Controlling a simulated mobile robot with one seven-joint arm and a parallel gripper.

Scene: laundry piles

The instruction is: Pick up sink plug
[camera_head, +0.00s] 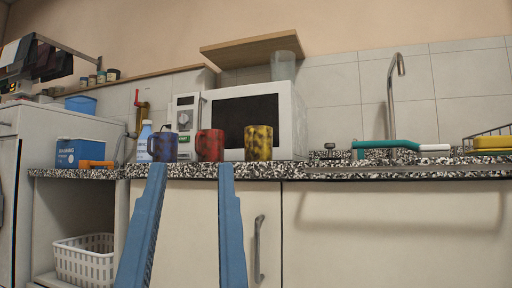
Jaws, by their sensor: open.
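A small dark object with a knob-like top (329,147), possibly the sink plug, sits on the speckled counter between the microwave and the tap. It is too small to identify for certain. My gripper (191,168) shows as two blue fingers rising from the bottom left. It is open, with nothing visible between the fingers. Its tips appear in front of the counter edge, below the mugs and well left of the dark object.
Blue, red (210,145) and yellow (258,142) mugs stand before the microwave (290,115). A teal-handled item (385,145) lies near the tap (391,95). A blue box (80,153) stands left; a white basket (85,262) sits below. The counter front (330,173) is an obstacle.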

